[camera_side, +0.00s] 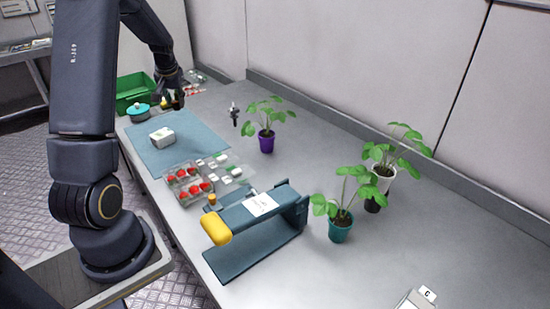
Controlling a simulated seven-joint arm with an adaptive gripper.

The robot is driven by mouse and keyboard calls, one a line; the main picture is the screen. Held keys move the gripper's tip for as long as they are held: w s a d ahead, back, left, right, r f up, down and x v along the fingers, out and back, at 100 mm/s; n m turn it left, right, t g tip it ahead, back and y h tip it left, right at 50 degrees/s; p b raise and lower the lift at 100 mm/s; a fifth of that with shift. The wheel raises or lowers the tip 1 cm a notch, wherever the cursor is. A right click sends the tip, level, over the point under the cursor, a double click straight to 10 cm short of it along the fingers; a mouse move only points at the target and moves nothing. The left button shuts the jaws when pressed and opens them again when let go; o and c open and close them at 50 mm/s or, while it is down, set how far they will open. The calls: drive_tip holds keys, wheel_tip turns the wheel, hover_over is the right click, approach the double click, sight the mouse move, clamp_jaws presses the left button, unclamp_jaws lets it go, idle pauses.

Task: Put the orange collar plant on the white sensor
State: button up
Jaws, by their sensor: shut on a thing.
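My gripper (174,99) is at the far left of the table, past the blue mat, pointing down. It is shut on a small dark thing, too small and partly hidden to name. I cannot make out an orange collar on any plant. Potted plants stand in a purple pot (266,144), a teal pot (340,232), a white pot (384,182) and a dark pot (372,205). A white block (161,138) sits on the blue mat (198,138); I cannot tell if it is the sensor. A pale device (416,299) is cut off at the bottom right edge.
A clear tray of red berries (186,184) lies by the mat. A blue stand with a yellow end (217,226) is at the middle front. A green crate (134,91) and a teal round pot (137,110) are at far left.

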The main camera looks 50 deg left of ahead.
drive_tip(key=s+d+r+n+g, duration=0.15)
drive_tip(key=s+d, duration=0.25)
drive_tip(key=s, duration=0.4)
drive_tip(key=s+d+r+n, duration=0.2)
drive_tip(key=s+d+n, duration=0.1)
drive_tip(key=s, duration=0.4)
approach(160, 132)
drive_tip(key=shift+s+a+f+m, duration=0.1)
drive_tip(key=shift+a+f+m, duration=0.25)
drive_tip(key=shift+a+f, duration=0.5)
drive_tip(key=shift+a, duration=0.15)
drive_tip(key=shift+a+f, duration=0.1)
drive_tip(key=shift+f, duration=1.5)
drive_tip(key=shift+f, duration=0.15)
drive_tip(key=o, duration=1)
